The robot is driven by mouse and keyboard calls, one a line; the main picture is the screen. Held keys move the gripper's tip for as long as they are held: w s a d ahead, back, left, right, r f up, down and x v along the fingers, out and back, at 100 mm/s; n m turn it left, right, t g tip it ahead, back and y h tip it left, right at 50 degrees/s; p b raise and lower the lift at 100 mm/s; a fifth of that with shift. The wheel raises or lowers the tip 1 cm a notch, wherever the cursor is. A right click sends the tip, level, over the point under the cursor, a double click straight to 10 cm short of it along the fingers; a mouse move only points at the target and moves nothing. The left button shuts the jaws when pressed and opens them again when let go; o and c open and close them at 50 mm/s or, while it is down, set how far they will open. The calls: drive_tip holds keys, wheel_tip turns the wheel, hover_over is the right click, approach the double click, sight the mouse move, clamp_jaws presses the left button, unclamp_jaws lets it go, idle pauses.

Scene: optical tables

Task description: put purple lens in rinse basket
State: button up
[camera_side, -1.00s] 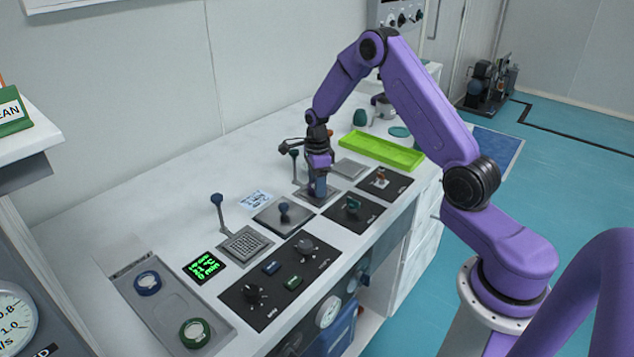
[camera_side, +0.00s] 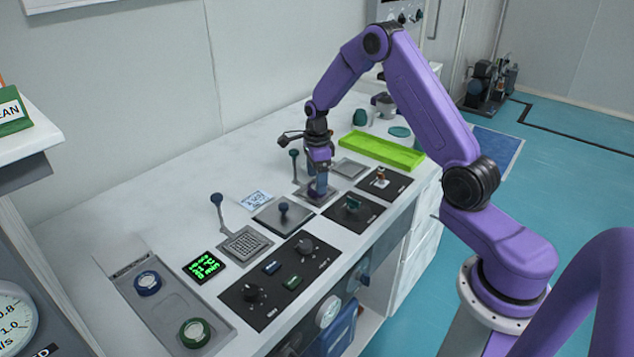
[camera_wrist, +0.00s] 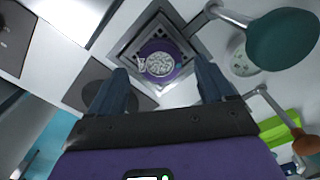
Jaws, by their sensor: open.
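The purple lens (camera_wrist: 160,62), a purple ring with a pale patterned centre, sits in a square grey metal fixture (camera_wrist: 186,92) in the wrist view. My gripper (camera_wrist: 165,78) is open above it, with one dark blue finger towards each side of the lens. A gap shows between the fingers and the lens in that view. In the side view my gripper (camera_side: 318,190) points down over the same fixture (camera_side: 301,194), and the fingers hide most of the lens. A perforated square tray (camera_side: 245,245) lies nearer the camera; I cannot tell which fixture is the rinse basket.
A green-knobbed lever (camera_side: 294,155) stands close behind my gripper. A blue-knobbed lever (camera_side: 217,200) stands beside the perforated tray. A plate with a blue knob (camera_side: 284,209) lies between. Black control panels line the front edge, and a lime tray (camera_side: 382,150) lies at the back.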

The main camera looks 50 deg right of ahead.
wheel_tip(320, 180, up, 10)
drive_tip(key=s+a+r+n, duration=0.3)
drive_tip(key=s+a+n, duration=0.2)
drive_tip(key=a+n, duration=0.45)
drive_tip(key=s+a+r+n, duration=0.2)
drive_tip(key=s+a+n, duration=0.7)
drive_tip(key=s, duration=0.1)
drive_tip(key=s+n, duration=1.9)
drive_tip(key=s, duration=0.2)
